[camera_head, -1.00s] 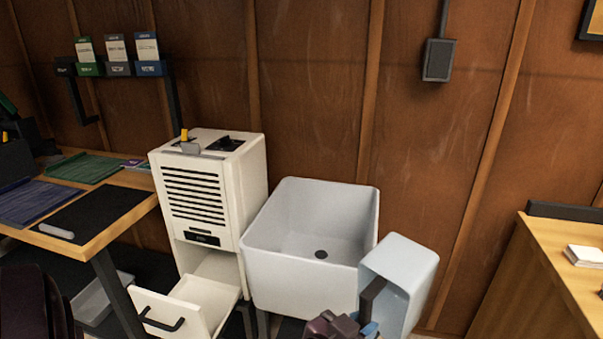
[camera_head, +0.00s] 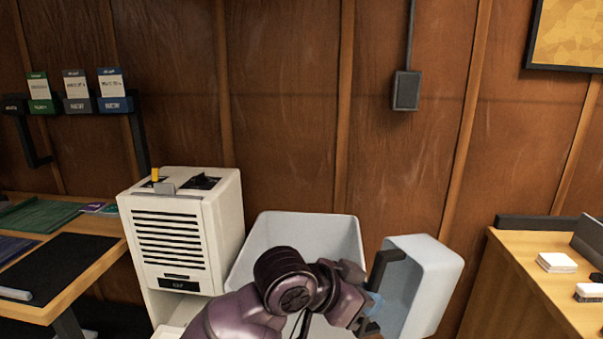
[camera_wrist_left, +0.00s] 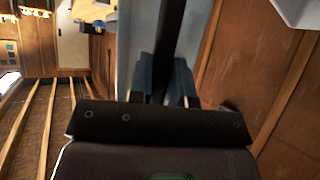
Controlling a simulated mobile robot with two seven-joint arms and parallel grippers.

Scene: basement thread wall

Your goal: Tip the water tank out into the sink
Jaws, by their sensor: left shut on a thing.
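The water tank (camera_head: 440,285) is a pale blue-grey box with a dark bar handle (camera_head: 388,265). It is held in the air at the right of the sink in the head view, turned on its side and slightly tilted. My left gripper (camera_head: 372,300) is shut on the handle. The left wrist view also shows the dark handle (camera_wrist_left: 172,30) between the fingers. The pale sink (camera_head: 305,230) stands left of the tank, its front largely hidden by my left arm. Whether water is in the tank cannot be seen. My right gripper is out of view.
A white dehumidifier (camera_head: 218,225) stands left of the sink. A wooden desk (camera_head: 95,265) is at the left and a wooden cabinet (camera_head: 520,295) at the right. The wood-panelled wall (camera_head: 290,120) is close behind the sink.

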